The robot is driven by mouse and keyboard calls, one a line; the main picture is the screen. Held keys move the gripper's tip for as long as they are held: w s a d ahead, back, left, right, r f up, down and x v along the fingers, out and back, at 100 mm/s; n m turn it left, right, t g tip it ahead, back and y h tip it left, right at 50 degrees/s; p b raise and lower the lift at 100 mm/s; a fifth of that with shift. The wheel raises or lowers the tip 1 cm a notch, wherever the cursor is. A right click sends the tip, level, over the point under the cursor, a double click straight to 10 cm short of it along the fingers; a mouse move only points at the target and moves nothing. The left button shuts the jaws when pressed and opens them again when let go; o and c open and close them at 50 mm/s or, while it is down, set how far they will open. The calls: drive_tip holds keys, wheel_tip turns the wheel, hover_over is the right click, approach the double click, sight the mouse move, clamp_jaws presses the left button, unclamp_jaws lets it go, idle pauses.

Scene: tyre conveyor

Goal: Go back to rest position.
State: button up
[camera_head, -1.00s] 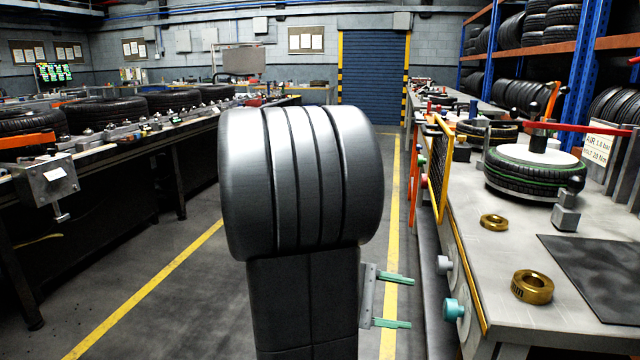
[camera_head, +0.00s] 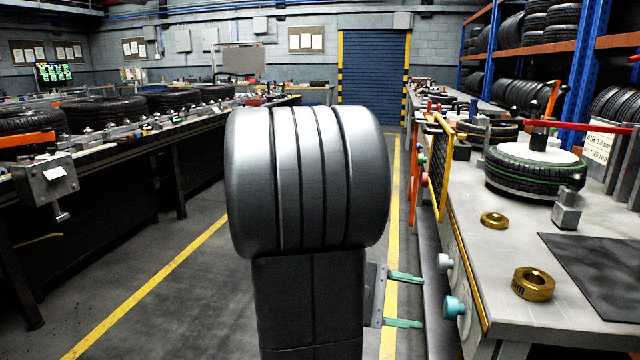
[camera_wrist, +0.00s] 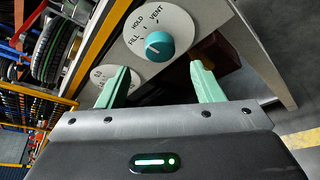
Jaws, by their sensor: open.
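My gripper (camera_head: 405,305) shows in the head view behind my dark arm link, with its two green fingers apart and pointing right at the side of the right-hand bench. In the wrist view my gripper (camera_wrist: 160,85) is open and empty. Its fingers point at the bench's front panel, where a teal knob (camera_wrist: 159,46) sits on a white dial marked FILL, HOLD and VENT. The teal knob also shows in the head view (camera_head: 454,307), just right of the fingertips. The fingers look apart from the knob.
The bench (camera_head: 500,255) carries two brass rings (camera_head: 533,284), a black mat (camera_head: 605,265) and a clamped tyre (camera_head: 530,172). A yellow mesh guard (camera_head: 440,165) stands at its edge. A tyre conveyor (camera_head: 150,145) runs along the left. The floor (camera_head: 165,275) between is clear.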

sight(445, 307)
drive_tip(key=b+x, duration=0.1)
drive_tip(key=x, duration=0.6)
drive_tip(key=shift+s+b, duration=0.1)
drive_tip(key=shift+b, duration=0.25)
drive_tip(key=shift+d+r+p, duration=0.1)
drive_tip(key=shift+d+p, duration=0.15)
drive_tip(key=shift+p, duration=0.05)
drive_tip(key=shift+a+r+n+g+p, duration=0.15)
drive_tip(key=shift+n+g+p, duration=0.2)
drive_tip(key=shift+p, duration=0.75)
drive_tip(key=n+p, duration=0.1)
drive_tip(key=p, duration=0.3)
drive_tip(key=n+g+y+p, duration=0.1)
drive_tip(key=n+p, duration=0.1)
drive_tip(key=p, duration=0.2)
drive_tip(key=shift+g+p, duration=0.25)
drive_tip(key=shift+p, duration=0.05)
drive_tip(key=n+g+p, duration=0.1)
drive_tip(key=n+p, duration=0.1)
drive_tip(key=p, duration=0.2)
drive_tip(key=shift+w, duration=0.2)
drive_tip(key=shift+p, duration=0.45)
drive_tip(key=shift+n+g+y, duration=0.25)
drive_tip(key=shift+g+y, duration=0.05)
drive_tip(key=shift+y, duration=0.1)
